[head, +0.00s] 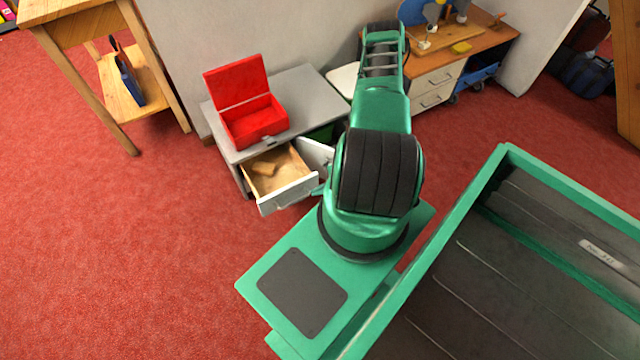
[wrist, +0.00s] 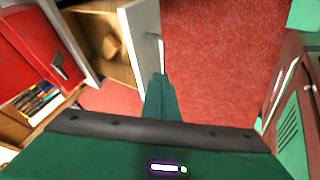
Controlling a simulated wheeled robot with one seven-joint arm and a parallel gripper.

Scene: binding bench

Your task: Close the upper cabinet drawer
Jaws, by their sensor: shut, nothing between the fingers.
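The grey cabinet (head: 305,92) stands against the wall. Its drawer is pulled well out, with a pale wooden inside and a white front (head: 290,196). A small wooden block lies in the drawer (head: 264,169). In the wrist view, the drawer front (wrist: 141,42) has a handle (wrist: 162,52) on its outer face. My gripper (wrist: 161,76) is shut and empty, its fingertips close to the handle end of the front. Whether they touch it I cannot tell. In the head view my arm hides most of the gripper and the cabinet's right side.
An open red box (head: 254,121) sits on the cabinet top. A white panel (head: 316,154) stands out beside the drawer. A wooden table (head: 75,14) is at left, and a workbench (head: 480,42) with drawers is behind my arm. Red carpet in front of the drawer is clear at left.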

